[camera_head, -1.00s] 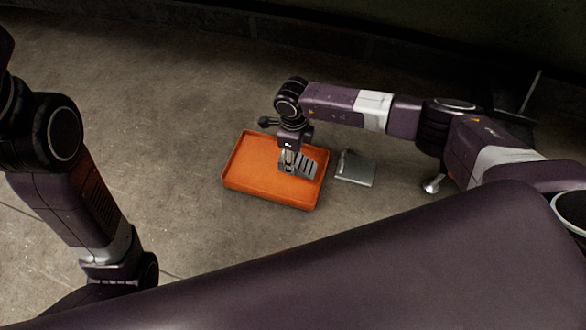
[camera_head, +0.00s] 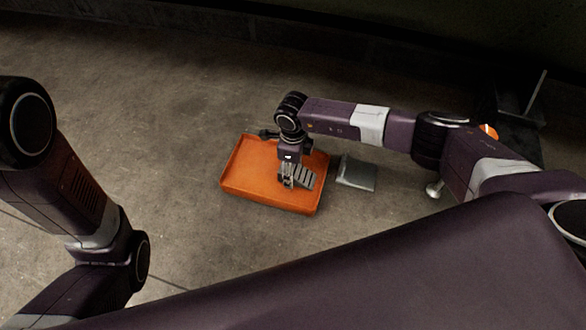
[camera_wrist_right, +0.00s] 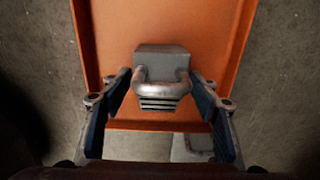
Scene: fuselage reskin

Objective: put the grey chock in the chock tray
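The grey chock (camera_head: 306,178), with a ridged face and a loop handle, is within the right part of the orange chock tray (camera_head: 246,188). In the right wrist view the chock (camera_wrist_right: 163,62) shows over the tray's orange floor (camera_wrist_right: 112,35), handle towards the camera. My right gripper (camera_head: 288,185) is down at the chock. In the wrist view its two fingers (camera_wrist_right: 161,80) stand apart on either side of the handle, with a visible gap at each side. Whether the chock's underside touches the floor is hidden. My left arm shows at the left, but its gripper is out of view.
A flat grey plate (camera_head: 357,173) lies on the concrete floor just right of the tray. A dark stand-like object (camera_head: 518,120) is at the far right. The floor left of the tray is clear. A dark wall runs along the back.

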